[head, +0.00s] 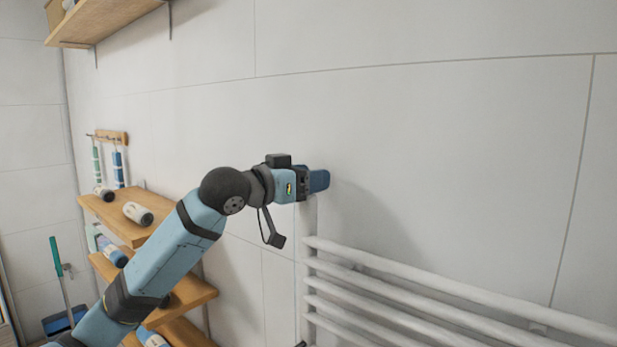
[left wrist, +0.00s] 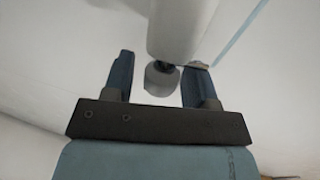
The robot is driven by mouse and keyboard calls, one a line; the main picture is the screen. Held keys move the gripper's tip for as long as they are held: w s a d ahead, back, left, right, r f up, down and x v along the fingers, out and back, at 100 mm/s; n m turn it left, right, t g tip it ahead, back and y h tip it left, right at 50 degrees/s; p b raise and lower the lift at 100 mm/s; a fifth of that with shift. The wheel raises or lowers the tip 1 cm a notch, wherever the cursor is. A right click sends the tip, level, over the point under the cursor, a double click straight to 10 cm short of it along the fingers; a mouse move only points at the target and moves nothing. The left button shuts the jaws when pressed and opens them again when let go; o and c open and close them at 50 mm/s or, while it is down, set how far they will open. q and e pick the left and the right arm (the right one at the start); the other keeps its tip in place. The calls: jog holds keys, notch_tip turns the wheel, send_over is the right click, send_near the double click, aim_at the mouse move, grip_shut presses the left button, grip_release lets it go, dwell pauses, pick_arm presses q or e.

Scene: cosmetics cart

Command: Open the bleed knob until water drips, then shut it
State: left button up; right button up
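My left gripper (head: 318,181) is at the top left end of the white towel radiator (head: 430,290), near the wall. In the left wrist view the gripper (left wrist: 160,62) is open, with one dark blue finger on each side of a small grey knob (left wrist: 161,80). A gap shows between the knob and each finger. The knob sits by the end of a thick white radiator tube (left wrist: 178,28), joined by a dark stem. In the head view the gripper hides the knob. No water is visible. My right gripper is in neither view.
Wooden shelves (head: 118,218) with bottles (head: 138,213) stand at the left, behind my left arm. A wall shelf (head: 105,18) hangs at the top left. A green-handled dustpan (head: 62,318) stands at the far left. The wall above the radiator is bare.

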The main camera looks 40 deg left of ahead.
pick_arm(q)
jog(key=c, duration=0.7)
jog(key=shift+c, duration=0.2)
jog(key=shift+m+h+p, duration=0.3)
jog(key=shift+h, duration=0.1)
jog(key=shift+m+g+h, duration=0.6)
jog(key=shift+h, duration=0.3)
jog(key=shift+a+m+g+h, duration=0.1)
jog(key=shift+m+g+h, duration=0.55)
jog(key=shift+h, duration=0.45)
jog(key=shift+f+m+g+h, duration=0.15)
jog(key=shift+m+g+h, duration=0.75)
jog(key=shift+h, duration=0.2)
jog(key=m+g+h+b, duration=0.3)
jog(key=g, duration=0.1)
jog(key=shift+m, duration=0.35)
jog(key=shift+m+g+h+b, duration=0.6)
jog(key=shift+m+g+h, duration=0.4)
jog(key=shift+m+g, duration=1.15)
jog(key=shift+n+g, duration=0.25)
jog(key=shift+g, duration=0.65)
